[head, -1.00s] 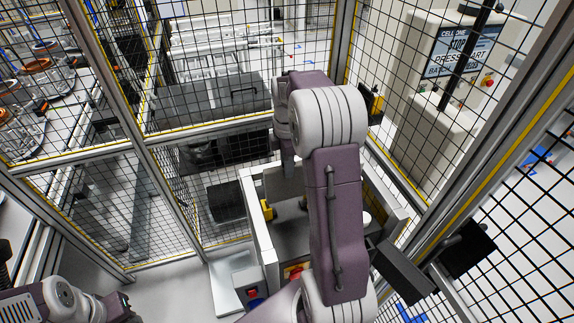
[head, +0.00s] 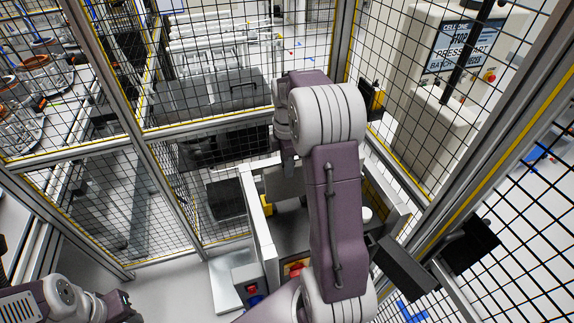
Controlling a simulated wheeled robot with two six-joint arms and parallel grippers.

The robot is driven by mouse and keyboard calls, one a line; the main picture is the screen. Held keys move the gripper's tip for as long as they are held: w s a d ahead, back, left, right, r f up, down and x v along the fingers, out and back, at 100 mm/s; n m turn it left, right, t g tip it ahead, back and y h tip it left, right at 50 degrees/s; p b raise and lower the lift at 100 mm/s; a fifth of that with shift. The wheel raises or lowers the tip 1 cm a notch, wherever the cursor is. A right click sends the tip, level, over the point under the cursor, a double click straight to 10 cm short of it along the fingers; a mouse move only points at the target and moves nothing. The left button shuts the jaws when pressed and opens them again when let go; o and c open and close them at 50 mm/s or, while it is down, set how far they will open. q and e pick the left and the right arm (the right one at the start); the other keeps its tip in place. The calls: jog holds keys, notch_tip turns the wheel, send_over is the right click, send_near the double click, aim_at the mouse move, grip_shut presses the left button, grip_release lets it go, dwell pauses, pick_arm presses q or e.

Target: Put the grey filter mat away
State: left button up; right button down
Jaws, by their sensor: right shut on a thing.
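My right arm reaches over an open light-walled box. Its gripper (head: 288,163) points down at the box's back and is shut on a flat grey piece (head: 283,184), which looks like the grey filter mat. The piece hangs upright, with its lower part inside the box, and my arm hides its right side. I cannot tell whether it touches the box floor. My left gripper (head: 124,307) is low at the left edge, far from the box; its fingers are too unclear to read.
The box's pale left wall (head: 258,232) and a yellow part (head: 267,205) stand close to the grey piece. A red button (head: 252,290) sits in front. Black mesh fencing surrounds the area. A dark panel (head: 405,268) juts out at the right.

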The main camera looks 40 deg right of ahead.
jog(key=shift+f+b, duration=1.1)
jog(key=shift+f, duration=0.65)
jog(key=shift+r, duration=0.1)
jog(key=c, duration=1.2)
grip_release()
notch_tip(320, 180, up, 9)
jog(key=shift+b, duration=0.6)
